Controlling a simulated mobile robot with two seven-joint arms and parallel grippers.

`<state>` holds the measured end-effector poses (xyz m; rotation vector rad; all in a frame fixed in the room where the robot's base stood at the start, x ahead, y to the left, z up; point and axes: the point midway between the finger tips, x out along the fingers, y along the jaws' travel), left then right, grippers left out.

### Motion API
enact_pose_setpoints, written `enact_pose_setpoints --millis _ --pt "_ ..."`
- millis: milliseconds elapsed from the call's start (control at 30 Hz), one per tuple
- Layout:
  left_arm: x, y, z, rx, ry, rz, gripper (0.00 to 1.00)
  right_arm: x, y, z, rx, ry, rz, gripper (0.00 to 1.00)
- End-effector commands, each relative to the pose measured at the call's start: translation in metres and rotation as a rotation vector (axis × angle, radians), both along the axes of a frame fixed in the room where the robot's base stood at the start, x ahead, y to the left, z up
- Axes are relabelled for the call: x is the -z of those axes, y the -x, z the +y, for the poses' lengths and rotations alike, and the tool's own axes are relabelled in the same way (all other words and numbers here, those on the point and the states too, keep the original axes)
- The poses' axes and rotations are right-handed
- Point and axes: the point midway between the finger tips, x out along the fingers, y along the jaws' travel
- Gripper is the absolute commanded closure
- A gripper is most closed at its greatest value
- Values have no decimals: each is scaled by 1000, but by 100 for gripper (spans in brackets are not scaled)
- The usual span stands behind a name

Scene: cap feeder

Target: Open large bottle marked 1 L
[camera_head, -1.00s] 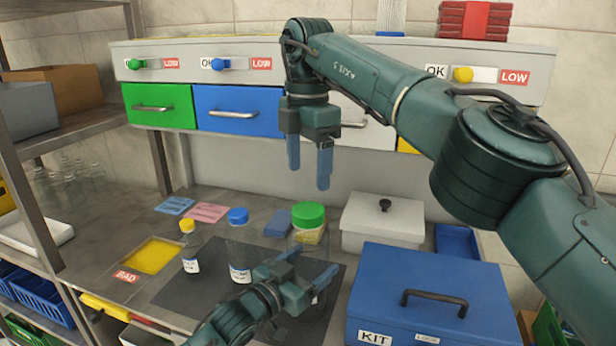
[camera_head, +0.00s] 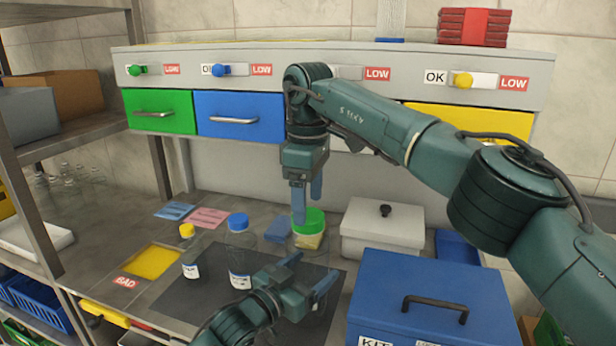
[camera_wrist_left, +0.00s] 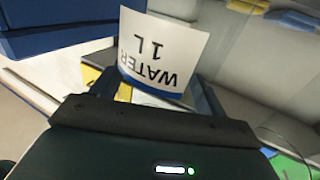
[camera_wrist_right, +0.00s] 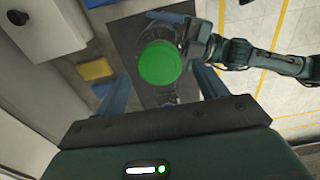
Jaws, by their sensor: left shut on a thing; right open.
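The large bottle has a green cap (camera_head: 312,219) and stands upright on the dark mat. In the left wrist view its white label (camera_wrist_left: 160,55) reads "WATER 1 L". My left gripper (camera_head: 309,272) is shut around the bottle's body. My right gripper (camera_head: 308,203) is open and points down just above the cap, its fingers partly covering it. In the right wrist view the green cap (camera_wrist_right: 160,63) lies ahead, between the open fingers. I cannot tell how small the gap to the cap is.
A white lidded box (camera_head: 375,225) and a blue KIT case (camera_head: 430,290) stand to the right. Coloured drawers (camera_head: 240,112) line the back.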

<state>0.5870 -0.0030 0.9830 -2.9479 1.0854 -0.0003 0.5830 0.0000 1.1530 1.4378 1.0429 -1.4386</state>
Motion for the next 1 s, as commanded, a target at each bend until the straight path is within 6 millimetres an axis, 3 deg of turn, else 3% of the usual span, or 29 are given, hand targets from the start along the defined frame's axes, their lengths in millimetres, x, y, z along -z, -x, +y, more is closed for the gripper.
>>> enact_pose_setpoints --millis 200,567,1000 --pt "0 0 0 0 -1 1 90 24 0 0 -1 0 0 29" --pt "0 0 0 0 -1 1 90 29 0 0 -1 -1 0 29" --pt "0 0 0 0 -1 1 90 28 0 0 -1 -1 -1 65"
